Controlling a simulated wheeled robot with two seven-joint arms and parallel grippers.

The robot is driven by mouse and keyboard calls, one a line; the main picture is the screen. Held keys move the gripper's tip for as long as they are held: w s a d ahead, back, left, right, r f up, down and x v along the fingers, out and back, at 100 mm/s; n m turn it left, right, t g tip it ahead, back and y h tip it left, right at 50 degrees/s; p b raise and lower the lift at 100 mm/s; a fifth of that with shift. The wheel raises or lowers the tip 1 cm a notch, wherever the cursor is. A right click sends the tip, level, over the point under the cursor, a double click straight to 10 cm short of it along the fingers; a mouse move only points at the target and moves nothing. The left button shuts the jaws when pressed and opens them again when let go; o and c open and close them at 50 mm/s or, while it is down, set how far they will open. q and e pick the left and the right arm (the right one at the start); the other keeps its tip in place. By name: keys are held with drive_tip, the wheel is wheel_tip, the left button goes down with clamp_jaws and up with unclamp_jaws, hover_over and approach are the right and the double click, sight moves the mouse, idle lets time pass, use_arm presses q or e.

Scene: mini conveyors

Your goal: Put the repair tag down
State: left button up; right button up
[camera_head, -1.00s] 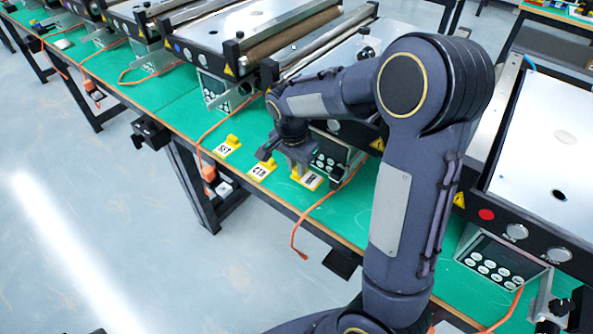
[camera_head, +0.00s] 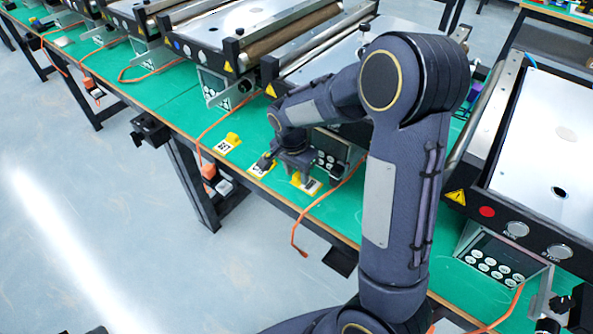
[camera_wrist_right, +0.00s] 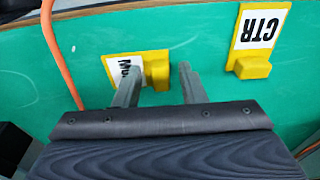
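A yellow tag (camera_wrist_right: 157,68) with a white label lies on the green bench top in the right wrist view. Its letters are partly covered by a finger, so I cannot read whether it is the repair tag. In the head view this tag (camera_head: 306,182) is partly hidden by my right gripper (camera_head: 289,173). The right gripper (camera_wrist_right: 159,82) is open in the wrist view, its fingers apart with the tag's raised yellow block between or just beyond the tips. Contact cannot be told. A similar CTR tag (camera_wrist_right: 258,40) lies to the right. My left gripper is not in view.
Another yellow tag (camera_head: 228,143) lies farther left along the bench's front edge. An orange cable (camera_head: 318,203) hangs over the edge near the gripper. A conveyor control panel (camera_head: 333,158) stands close behind, and another conveyor (camera_head: 545,150) is at the right.

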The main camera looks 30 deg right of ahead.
sight(293, 183)
drive_tip(key=shift+r, duration=0.2)
wheel_tip(293, 183, up, 12)
drive_tip(key=a+p, duration=0.1)
drive_tip(key=s+a+n+t+y, duration=0.2)
drive_tip(key=s+n, duration=0.4)
drive_tip(key=s, duration=0.5)
drive_tip(key=s+a+n+t+y, duration=0.3)
drive_tip(key=s+n, duration=0.3)
drive_tip(key=s, duration=0.5)
drive_tip(key=shift+a+r, duration=0.25)
drive_tip(key=shift+a, duration=0.4)
drive_tip(key=shift+s, duration=0.1)
wheel_tip(293, 183, up, 3)
drive_tip(key=p, duration=0.2)
drive_tip(key=shift+p, duration=0.4)
